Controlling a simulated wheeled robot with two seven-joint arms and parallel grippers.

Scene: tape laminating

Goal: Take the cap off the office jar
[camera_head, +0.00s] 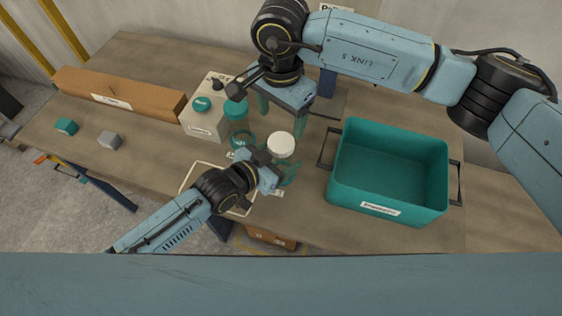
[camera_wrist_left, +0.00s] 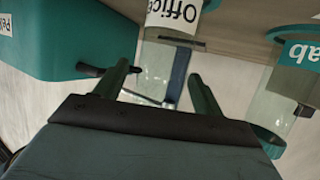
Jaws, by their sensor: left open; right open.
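The office jar is clear, with a white cap (camera_head: 282,144) on top in the head view. Its white "Office" label (camera_wrist_left: 174,15) and clear body (camera_wrist_left: 157,65) show in the left wrist view. My left gripper (camera_wrist_left: 160,78) is open, its fingers on either side of the jar body in that view; I cannot tell whether they touch it. In the head view my left gripper is low beside the jar and covers part of it. My right gripper (camera_head: 281,115) is open and empty, fingers pointing down, above and just behind the white cap in the picture.
A second jar with a teal cap (camera_head: 236,109) stands close by on the left. A teal bin (camera_head: 346,178) stands to the right. A whitish box (camera_head: 200,128), a long brown box (camera_head: 130,98), a teal cube (camera_head: 66,126) and a grey cube (camera_head: 110,139) are farther left.

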